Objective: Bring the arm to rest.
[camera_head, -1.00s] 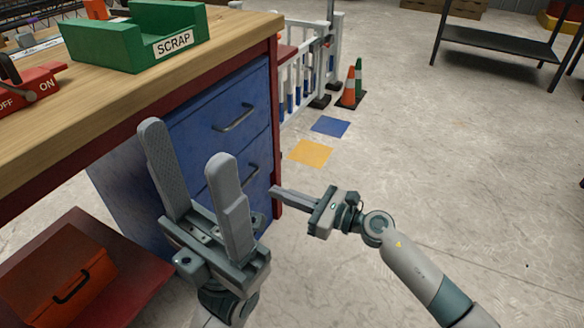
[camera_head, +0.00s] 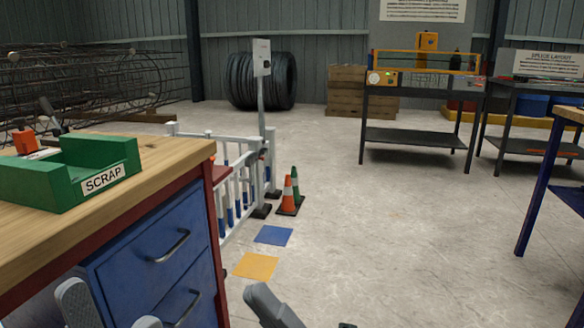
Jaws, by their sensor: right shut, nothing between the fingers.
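My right gripper (camera_head: 270,304) shows at the bottom edge, left of the middle, with its grey fingers together and nothing held. Its wrist and arm are mostly below the picture. My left gripper (camera_head: 108,312) shows only as two grey fingertips at the bottom left, apart from each other, with nothing seen between them. Both are in front of the workbench's blue drawers (camera_head: 150,262) or just right of them.
A wooden-topped workbench (camera_head: 165,160) with a green SCRAP bin (camera_head: 75,172) stands at left. Past it are a white barrier (camera_head: 232,200), cones (camera_head: 289,195), and blue (camera_head: 273,235) and yellow (camera_head: 256,266) floor patches. Open floor lies ahead, with a dark rack (camera_head: 415,138) beyond.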

